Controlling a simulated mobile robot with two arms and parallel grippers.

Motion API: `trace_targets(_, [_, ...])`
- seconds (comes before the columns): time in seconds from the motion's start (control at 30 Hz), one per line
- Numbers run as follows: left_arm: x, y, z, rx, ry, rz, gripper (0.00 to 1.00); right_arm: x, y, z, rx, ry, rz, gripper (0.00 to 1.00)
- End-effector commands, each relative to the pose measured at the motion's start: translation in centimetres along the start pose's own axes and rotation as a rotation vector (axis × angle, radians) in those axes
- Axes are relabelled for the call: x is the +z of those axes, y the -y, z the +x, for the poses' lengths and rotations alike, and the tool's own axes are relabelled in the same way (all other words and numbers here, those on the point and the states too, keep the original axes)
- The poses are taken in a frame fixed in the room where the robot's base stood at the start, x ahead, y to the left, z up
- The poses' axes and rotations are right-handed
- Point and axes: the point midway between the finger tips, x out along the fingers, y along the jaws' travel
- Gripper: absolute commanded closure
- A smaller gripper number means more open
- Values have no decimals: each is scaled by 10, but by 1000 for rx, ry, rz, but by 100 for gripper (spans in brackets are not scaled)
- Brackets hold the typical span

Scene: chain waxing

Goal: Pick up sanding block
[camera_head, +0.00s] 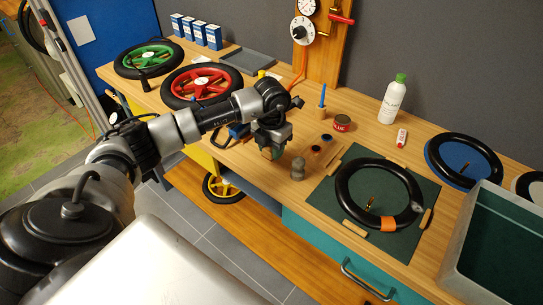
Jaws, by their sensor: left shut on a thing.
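My right gripper is not in view.
A grey knobbed piece (298,169) stands just right of the gripper. A black tube ring (379,194) lies on the mat. A red tin (342,123), a white bottle (393,100) and a grey bin (490,240) stand further right. Red (199,82) and green wheels (148,57) lie left.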

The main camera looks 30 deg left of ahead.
Motion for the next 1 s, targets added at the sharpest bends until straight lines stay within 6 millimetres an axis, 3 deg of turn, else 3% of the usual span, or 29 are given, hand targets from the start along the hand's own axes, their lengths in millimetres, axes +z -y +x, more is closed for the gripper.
trace_targets(0.03, [1,-1,-10,2,8,0,88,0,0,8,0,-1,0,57])
trace_targets(0.3, [-18,60,-44,-1,5,6,88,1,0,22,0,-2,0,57])
trace_targets(0.53, [-30,95,-67,-1,4,4,88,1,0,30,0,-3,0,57])
trace_targets(0.73, [-34,109,-77,0,2,1,88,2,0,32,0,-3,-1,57])
trace_targets(1.0, [-35,112,-79,0,1,0,88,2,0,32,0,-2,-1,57])
